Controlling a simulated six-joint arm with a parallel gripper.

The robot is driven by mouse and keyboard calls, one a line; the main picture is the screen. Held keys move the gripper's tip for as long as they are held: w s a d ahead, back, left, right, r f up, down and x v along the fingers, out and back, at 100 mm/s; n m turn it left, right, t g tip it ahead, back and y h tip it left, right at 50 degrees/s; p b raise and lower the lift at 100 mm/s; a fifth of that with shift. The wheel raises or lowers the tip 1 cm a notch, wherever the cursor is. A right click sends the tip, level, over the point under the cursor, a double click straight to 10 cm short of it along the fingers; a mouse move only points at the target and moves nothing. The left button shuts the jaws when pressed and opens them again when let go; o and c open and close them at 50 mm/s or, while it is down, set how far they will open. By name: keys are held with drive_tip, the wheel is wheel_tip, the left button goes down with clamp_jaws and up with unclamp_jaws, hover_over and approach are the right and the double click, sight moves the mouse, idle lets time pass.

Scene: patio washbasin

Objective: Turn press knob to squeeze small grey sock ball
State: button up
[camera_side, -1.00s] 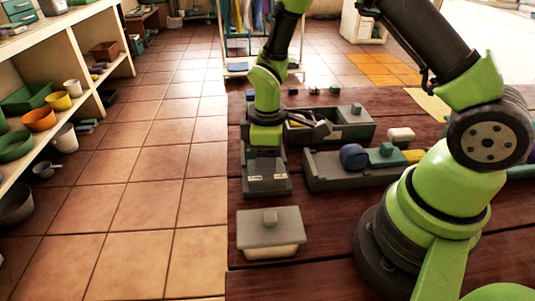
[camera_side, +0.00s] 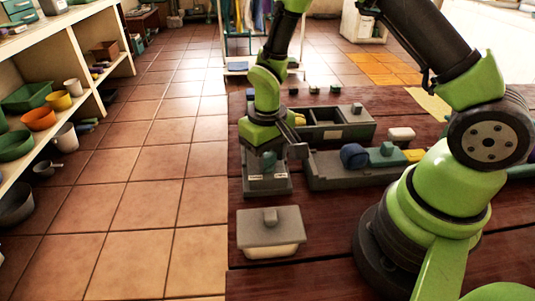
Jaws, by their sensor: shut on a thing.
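The grey press (camera_side: 267,185) stands at the left of the table, a low block with two small pale labels on its front. My gripper (camera_side: 268,148) is over the press, pointing down and tilted. It is shut on the press knob, which is mostly hidden by the fingers. A teal part (camera_side: 268,161) shows just below the gripper, and a dark block (camera_side: 298,151) sticks out to its right. I cannot make out the small grey sock ball; the gripper and press may hide it.
A lidded box (camera_side: 270,243) stands in front of the press. A grey tray (camera_side: 330,181) with blue, teal and yellow pieces lies to the right, beside a white lump (camera_side: 401,134). An open compartment box (camera_side: 345,132) is behind. Table's left edge is close to the press.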

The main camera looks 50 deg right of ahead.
sight(267, 156)
drive_tip(key=shift+m, duration=0.4)
drive_tip(key=o, duration=0.9)
wheel_tip(267, 156, up, 10)
idle(0.4)
